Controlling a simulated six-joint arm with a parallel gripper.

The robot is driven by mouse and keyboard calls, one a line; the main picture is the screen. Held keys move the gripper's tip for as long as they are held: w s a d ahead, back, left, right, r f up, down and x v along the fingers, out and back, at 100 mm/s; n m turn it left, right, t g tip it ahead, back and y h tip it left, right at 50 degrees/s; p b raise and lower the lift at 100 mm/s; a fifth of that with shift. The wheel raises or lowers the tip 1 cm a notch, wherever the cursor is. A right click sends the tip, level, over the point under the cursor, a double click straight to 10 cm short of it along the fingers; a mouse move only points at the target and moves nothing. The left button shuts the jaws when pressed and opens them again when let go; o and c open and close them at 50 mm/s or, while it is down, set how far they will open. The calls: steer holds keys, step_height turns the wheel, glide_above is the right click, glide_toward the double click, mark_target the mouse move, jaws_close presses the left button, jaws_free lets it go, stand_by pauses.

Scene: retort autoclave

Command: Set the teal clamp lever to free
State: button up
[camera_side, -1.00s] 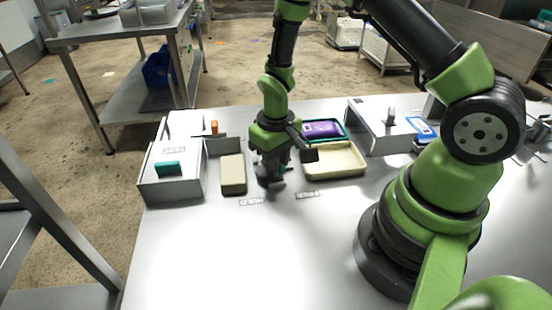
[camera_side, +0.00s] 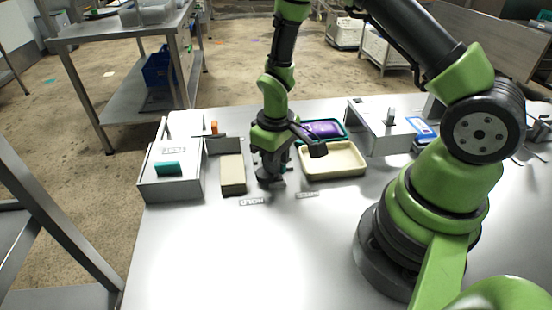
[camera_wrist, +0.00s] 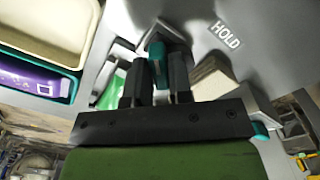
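The teal clamp lever (camera_wrist: 158,64) stands between the two dark fingers of my gripper (camera_wrist: 158,75) in the wrist view. The fingers are close together, one along each side of the lever, and appear shut on it. A teal round part lies behind the handle, partly covered. In the side view my gripper (camera_side: 270,180) is low over the table and mostly hides the lever. The HOLD label (camera_wrist: 226,36) lies on the table to the right in the wrist view, and also shows in the side view (camera_side: 251,201). A second label (camera_side: 307,195), unreadable, lies to its right.
A beige block (camera_side: 232,174) stands close left of my gripper. A white box with a teal handle (camera_side: 168,169) is farther left. A cream tray (camera_side: 335,176) and a teal tray with a purple pack (camera_side: 324,129) are to the right. The front table is clear.

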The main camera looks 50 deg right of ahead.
steer(key=o, duration=0.3)
step_height(320, 180, up, 10)
stand_by(0.5)
steer(key=s+a+r+m+t+y, duration=0.1)
steer(key=s+a+r+m+t, duration=0.1)
steer(key=s+r, duration=0.5)
steer(key=s+a+r+m+t+y, duration=0.1)
steer(key=s+r+t, duration=0.4)
steer(key=r, duration=0.5)
steer(key=shift+s+a+r+m, duration=0.3)
steer(key=shift+s+a+m, duration=0.35)
steer(key=shift+s, duration=0.5)
